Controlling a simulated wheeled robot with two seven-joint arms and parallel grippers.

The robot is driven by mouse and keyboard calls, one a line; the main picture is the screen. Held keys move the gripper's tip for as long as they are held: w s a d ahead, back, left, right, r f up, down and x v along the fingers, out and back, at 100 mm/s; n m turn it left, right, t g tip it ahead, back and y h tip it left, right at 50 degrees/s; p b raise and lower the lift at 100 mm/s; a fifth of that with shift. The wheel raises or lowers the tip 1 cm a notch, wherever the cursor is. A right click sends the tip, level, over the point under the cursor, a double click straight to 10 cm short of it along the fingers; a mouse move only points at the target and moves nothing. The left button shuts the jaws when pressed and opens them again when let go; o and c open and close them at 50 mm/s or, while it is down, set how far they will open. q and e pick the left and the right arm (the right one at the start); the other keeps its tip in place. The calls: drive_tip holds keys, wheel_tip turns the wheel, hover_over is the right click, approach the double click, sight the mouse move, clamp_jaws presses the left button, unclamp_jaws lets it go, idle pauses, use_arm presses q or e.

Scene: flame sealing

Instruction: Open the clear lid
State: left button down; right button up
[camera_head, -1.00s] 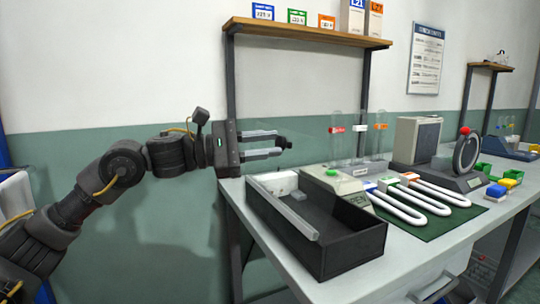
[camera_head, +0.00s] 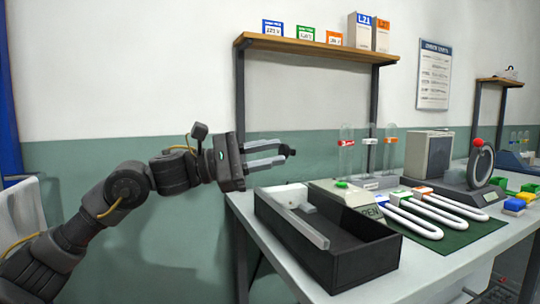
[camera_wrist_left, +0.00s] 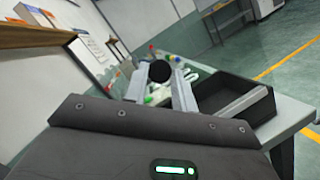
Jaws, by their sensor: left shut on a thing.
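My left gripper (camera_head: 282,152) is held in the air, left of and above the black open box (camera_head: 340,268). It is shut on a small dark round piece (camera_wrist_left: 159,71), which sits between the fingertips in the wrist view. I cannot make out a clear lid with certainty, nor tell whether the dark piece belongs to one. A pale bar (camera_head: 302,224) runs along the left part of the box, beside a white block (camera_head: 287,195). My right gripper is not in view.
A pale device with a green button (camera_head: 341,184) stands right of the box. Behind it are upright clear tubes (camera_head: 390,150). White U-shaped pieces (camera_head: 437,215) lie on a green mat (camera_head: 470,235). A shelf (camera_head: 310,46) hangs above; the wall space left of the table is free.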

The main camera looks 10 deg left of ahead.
use_arm(q)
drive_tip(key=shift+r, duration=0.15)
drive_tip(key=c, duration=1.1)
unclamp_jaws()
drive_tip(key=shift+a+f, duration=0.25)
drive_tip(key=b+v, duration=0.1)
drive_tip(key=v, duration=0.6)
drive_tip(key=shift+s+a+b, duration=0.2)
drive_tip(key=shift+a+b, duration=0.1)
drive_tip(key=shift+b, duration=0.1)
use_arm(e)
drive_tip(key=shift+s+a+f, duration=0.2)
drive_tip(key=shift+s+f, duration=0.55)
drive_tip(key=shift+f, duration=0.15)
use_arm(q)
drive_tip(key=shift+d, duration=0.1)
